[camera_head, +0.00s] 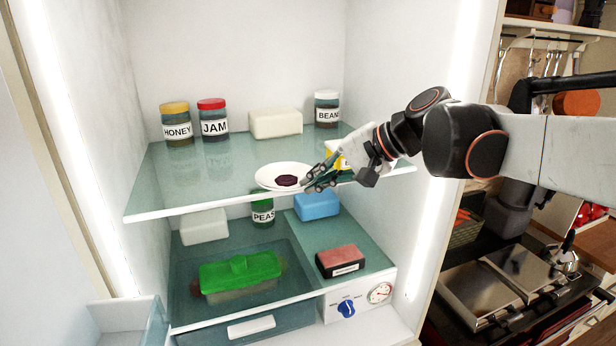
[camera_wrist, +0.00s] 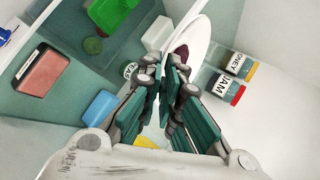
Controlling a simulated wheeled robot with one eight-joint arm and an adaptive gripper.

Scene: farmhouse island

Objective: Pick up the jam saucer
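The jam saucer (camera_head: 268,170) is a white plate with a dark purple dab of jam (camera_head: 287,181) in its middle. It is at the front of the upper glass shelf (camera_head: 190,187) and looks about level. My gripper (camera_head: 311,185) is at the saucer's right front rim, with fingers close together there. In the wrist view the saucer (camera_wrist: 199,28) lies just beyond the fingertips (camera_wrist: 169,78), which hide part of its rim. The gap between the finger pads looks narrow. I cannot tell whether they press on the rim.
Honey (camera_head: 177,129) and jam (camera_head: 214,129) jars, a pale box (camera_head: 275,123) and a bean jar (camera_head: 326,115) stand behind. A yellow item (camera_head: 335,152) is partly hidden by my gripper. Below are a peas jar (camera_head: 262,213), blue box (camera_head: 316,206) and green-lidded container (camera_head: 240,272). Shelf left of the saucer is clear.

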